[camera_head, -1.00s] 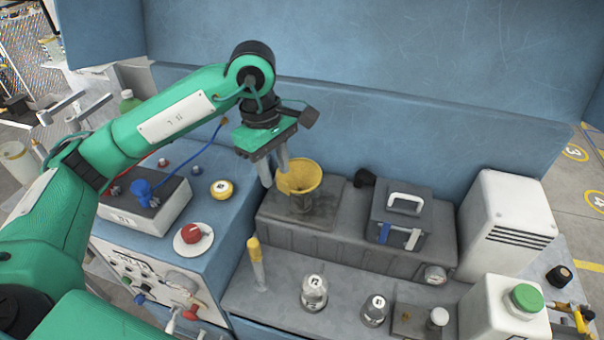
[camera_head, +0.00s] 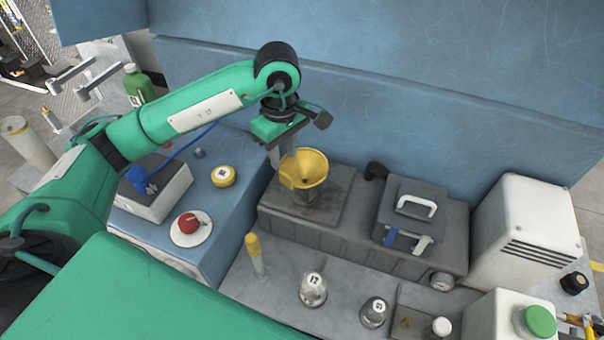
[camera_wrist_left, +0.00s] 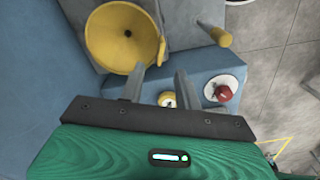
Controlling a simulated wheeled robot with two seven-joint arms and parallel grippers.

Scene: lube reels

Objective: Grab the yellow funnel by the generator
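The yellow funnel (camera_head: 312,168) stands upright, its wide mouth up, on the dark grey generator tank block (camera_head: 345,215) by the blue wall. In the left wrist view the funnel (camera_wrist_left: 112,40) is at the upper left, with a small tab on its rim. My left gripper (camera_head: 281,152) is just left of and behind the funnel rim. In the left wrist view my left gripper (camera_wrist_left: 160,75) has its two fingers apart, the rim tab near the gap between them. I cannot tell whether they touch it. My right gripper is not in view.
A dark grey box with a white handle (camera_head: 412,215) stands right of the funnel. A yellow-topped stick (camera_head: 253,247) rises in front. A red knob (camera_head: 188,224) and yellow cap (camera_head: 223,176) are to the left. The blue wall (camera_head: 400,120) closes the back.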

